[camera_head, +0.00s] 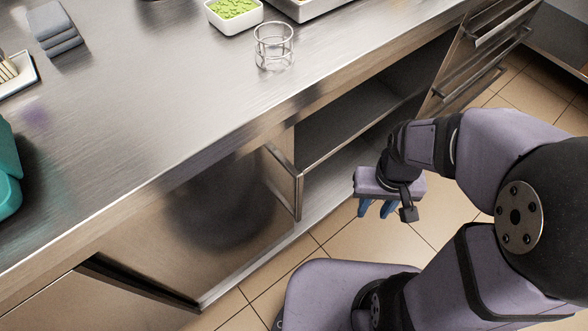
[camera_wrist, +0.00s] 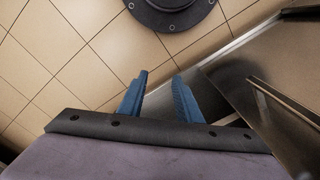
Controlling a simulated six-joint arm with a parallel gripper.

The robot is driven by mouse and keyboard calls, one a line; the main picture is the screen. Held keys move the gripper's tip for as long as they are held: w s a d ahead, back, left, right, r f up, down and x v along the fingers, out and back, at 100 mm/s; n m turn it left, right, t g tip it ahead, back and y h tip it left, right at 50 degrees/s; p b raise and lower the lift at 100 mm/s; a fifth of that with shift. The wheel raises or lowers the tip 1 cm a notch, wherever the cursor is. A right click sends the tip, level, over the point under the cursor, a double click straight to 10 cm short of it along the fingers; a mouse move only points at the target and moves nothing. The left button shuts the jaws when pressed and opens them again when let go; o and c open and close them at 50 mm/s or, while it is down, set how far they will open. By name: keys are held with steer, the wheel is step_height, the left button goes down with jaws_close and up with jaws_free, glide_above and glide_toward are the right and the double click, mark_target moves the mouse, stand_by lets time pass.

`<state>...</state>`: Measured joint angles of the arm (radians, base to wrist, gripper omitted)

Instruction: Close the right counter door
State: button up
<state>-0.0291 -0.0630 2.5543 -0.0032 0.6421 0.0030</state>
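The steel counter (camera_head: 150,130) has an open compartment (camera_head: 350,120) with a shelf inside. A metal panel with a bright rim (camera_head: 283,178) stands at the left side of this opening. It looks like the counter door standing open, but I cannot tell how far. In the wrist view a steel panel with a bar along it (camera_wrist: 285,105) fills the right side. My gripper (camera_head: 377,208) is in front of the opening, to the right of the rimmed panel and apart from it. Its blue fingers (camera_wrist: 158,95) are spread with nothing between them.
A closed-looking front panel (camera_head: 160,235) is on the left. The tiled floor (camera_wrist: 60,70) is clear beside my base.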

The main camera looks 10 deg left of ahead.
steer(key=w+a+r+n+p, duration=0.1)
steer(key=w+a+r+p, duration=0.2)
steer(key=p, duration=0.6)
step_height(320, 180, up, 15)
steer(key=n+t+y+p, duration=0.3)
steer(key=n+p, duration=0.5)
steer(key=p, duration=2.8)
glide_above(301, 186)
steer(key=s+d, duration=0.2)
steer(key=shift+w+a+f, duration=0.1)
steer(key=shift+w+a, duration=0.1)
steer(key=shift+b+x, duration=2.85)
steer(key=shift+x, duration=0.85)
jaws_close()
